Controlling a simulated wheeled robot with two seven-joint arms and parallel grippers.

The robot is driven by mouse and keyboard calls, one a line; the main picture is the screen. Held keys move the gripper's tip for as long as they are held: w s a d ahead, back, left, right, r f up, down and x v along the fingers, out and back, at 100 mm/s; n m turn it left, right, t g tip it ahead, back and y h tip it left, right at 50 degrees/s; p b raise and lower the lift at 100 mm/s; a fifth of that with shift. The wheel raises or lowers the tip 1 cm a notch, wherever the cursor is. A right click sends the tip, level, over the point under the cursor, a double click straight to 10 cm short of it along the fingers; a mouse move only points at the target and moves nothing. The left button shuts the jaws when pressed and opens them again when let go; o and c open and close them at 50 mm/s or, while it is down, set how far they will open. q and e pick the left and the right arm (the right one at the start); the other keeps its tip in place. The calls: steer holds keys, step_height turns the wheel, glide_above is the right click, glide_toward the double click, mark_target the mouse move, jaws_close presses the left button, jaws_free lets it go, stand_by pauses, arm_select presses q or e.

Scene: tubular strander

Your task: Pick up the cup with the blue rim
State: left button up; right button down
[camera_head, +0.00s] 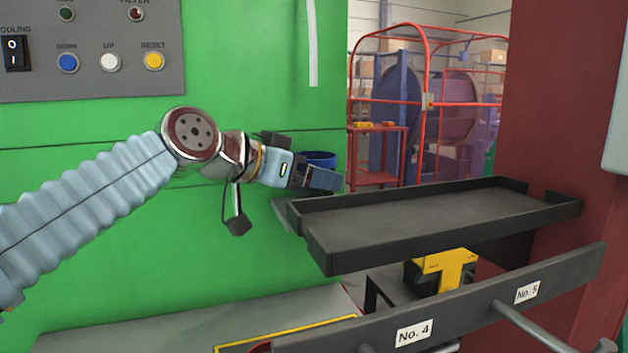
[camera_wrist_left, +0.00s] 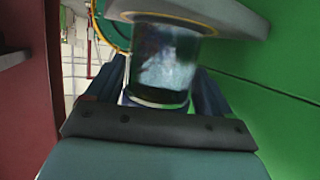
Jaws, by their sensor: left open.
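The cup with the blue rim (camera_head: 320,157) stands by the green panel, just left of the dark tray. In the head view its blue upper edge shows above my left gripper (camera_head: 322,180), which hides most of its body. In the left wrist view, which appears upside down, the cup (camera_wrist_left: 165,62) has a dark, picture-like side and sits against a grey surface. My left gripper (camera_wrist_left: 160,92) is open, with one finger on each side of the cup. I cannot tell whether either finger touches it. My right gripper is not in view.
A dark tray (camera_head: 420,214) with raised edges lies right of the cup. A red post (camera_head: 555,110) stands at the right, and a dark bar labelled No. 4 and No. 5 (camera_head: 460,310) crosses the front. The green panel (camera_head: 270,80) is close behind my left arm.

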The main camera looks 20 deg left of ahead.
arm_select(q)
steer(key=shift+w+d+f, duration=0.2)
steer(key=shift+w+d, duration=0.15)
steer(key=shift+w, duration=0.15)
steer(key=c, duration=0.9)
